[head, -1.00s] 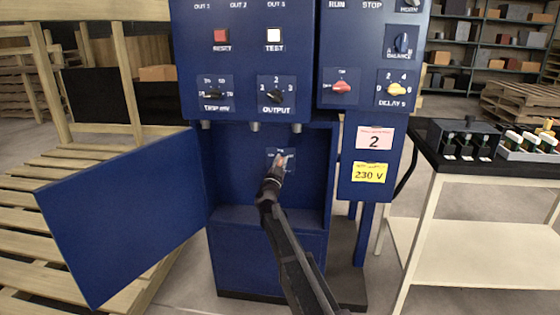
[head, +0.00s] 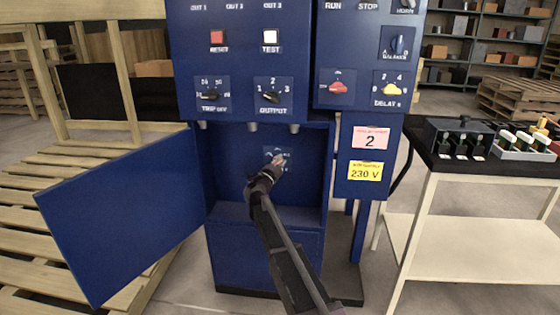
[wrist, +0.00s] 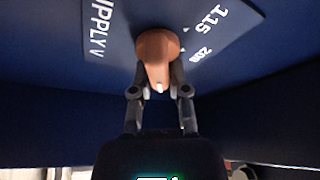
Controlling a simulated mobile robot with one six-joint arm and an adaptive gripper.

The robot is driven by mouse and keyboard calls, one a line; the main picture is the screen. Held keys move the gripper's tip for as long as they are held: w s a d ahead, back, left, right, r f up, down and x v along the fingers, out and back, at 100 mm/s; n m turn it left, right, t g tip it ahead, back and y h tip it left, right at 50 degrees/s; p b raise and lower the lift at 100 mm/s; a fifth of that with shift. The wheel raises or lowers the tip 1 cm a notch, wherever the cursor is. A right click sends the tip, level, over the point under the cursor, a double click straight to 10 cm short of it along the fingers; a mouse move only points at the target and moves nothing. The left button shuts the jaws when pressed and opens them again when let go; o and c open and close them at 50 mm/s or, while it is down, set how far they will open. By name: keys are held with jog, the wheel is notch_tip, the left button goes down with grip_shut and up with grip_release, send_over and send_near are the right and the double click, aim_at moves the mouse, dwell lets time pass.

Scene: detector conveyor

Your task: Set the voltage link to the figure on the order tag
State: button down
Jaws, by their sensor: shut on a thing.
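The voltage link is an orange-brown knob (wrist: 158,45) on a small blue plate (wrist: 225,48) inside the open lower bay of the cabinet. The wrist view shows "SUPPLY V", "115" and "208" on the plate; any other figures are hidden. A small white mark shows on the knob's lower end in that view. My gripper (wrist: 161,92) is shut on the knob, one finger on each side; it also shows in the head view (head: 275,163), reaching into the bay. A yellow tag (head: 365,171) on the cabinet reads 230 V. A pink tag (head: 370,137) above it reads 2.
The blue door (head: 120,220) stands open at the left of the bay. Above are the trip (head: 211,95), output (head: 273,96) and delay (head: 390,89) dials. A trolley (head: 465,235) with trays stands at the right, and wooden pallets (head: 25,205) at the left.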

jog(key=shift+w, duration=0.1)
jog(key=c, duration=0.6)
grip_release()
jog(key=shift+n, duration=0.3)
